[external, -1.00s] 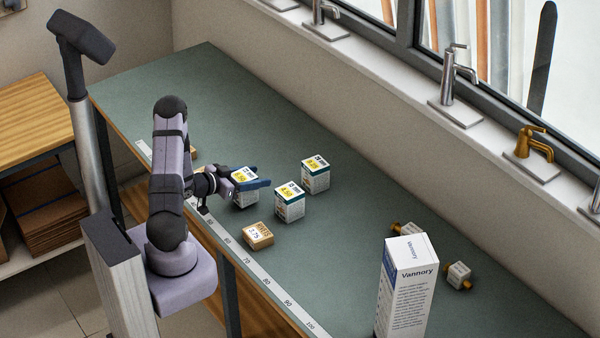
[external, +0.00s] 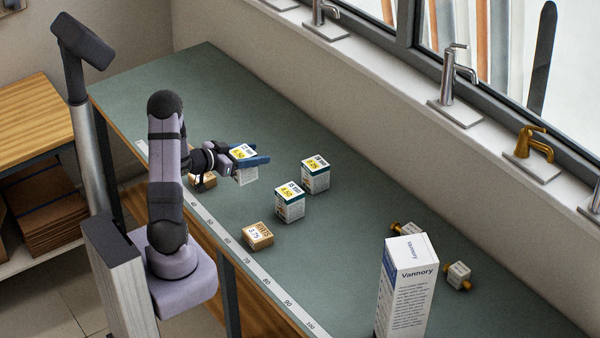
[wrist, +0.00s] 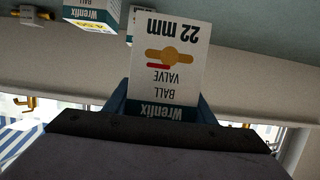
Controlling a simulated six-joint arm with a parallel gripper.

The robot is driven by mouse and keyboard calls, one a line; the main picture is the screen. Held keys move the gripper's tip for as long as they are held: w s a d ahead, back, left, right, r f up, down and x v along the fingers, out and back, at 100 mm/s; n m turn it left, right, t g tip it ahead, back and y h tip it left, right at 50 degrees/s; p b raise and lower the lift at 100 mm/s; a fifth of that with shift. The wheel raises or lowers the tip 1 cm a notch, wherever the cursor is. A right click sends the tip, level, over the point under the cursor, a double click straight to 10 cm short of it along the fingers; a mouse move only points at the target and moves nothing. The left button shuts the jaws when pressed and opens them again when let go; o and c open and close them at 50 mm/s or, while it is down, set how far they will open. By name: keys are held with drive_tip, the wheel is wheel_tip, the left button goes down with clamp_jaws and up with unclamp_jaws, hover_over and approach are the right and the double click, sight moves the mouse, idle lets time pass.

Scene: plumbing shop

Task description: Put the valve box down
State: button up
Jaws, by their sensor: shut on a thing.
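A valve box (external: 246,174), white with a yellow price label on top, is held in my gripper (external: 252,160) above the green bench. In the wrist view the valve box (wrist: 168,65) shows upside down, with "22 mm", "BALL VALVE" and a dark teal band. My gripper (wrist: 165,110) is shut on it, its blue fingers at the box's sides. Two similar valve boxes stand on the bench to the right: a nearer one (external: 290,208) and a farther one (external: 316,182). Both have teal edges and yellow labels.
A small brown carton (external: 258,235) lies nearer the ruler strip (external: 248,263); another (external: 203,181) sits under my wrist. A tall Vannory box (external: 405,290) stands at the right front, with brass-ended fittings (external: 459,275) beyond. The bench's far left (external: 190,90) is clear.

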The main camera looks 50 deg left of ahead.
drive_tip(key=shift+r, duration=0.15)
wheel_tip(320, 180, up, 5)
drive_tip(key=w+d+m+h+b, duration=0.15)
drive_tip(key=w+d, duration=0.25)
drive_tip(key=d, duration=0.6)
drive_tip(key=w+d+m+h+p, duration=0.15)
drive_tip(key=w+d, duration=0.25)
drive_tip(key=d, duration=0.5)
drive_tip(key=d+m+g+h+b, duration=0.1)
drive_tip(key=d+h, duration=0.1)
drive_tip(key=d, duration=0.8)
drive_tip(key=shift+m, duration=0.3)
drive_tip(key=shift+s+d+f, duration=0.1)
drive_tip(key=shift+d+f, duration=0.05)
drive_tip(key=shift+f, duration=1.1)
drive_tip(key=shift+d+f, duration=0.1)
drive_tip(key=shift+f, duration=1.15)
drive_tip(key=shift+f+h, duration=0.1)
drive_tip(key=shift+h, duration=0.3)
wheel_tip(320, 180, down, 6)
drive_tip(key=shift+f, duration=0.1)
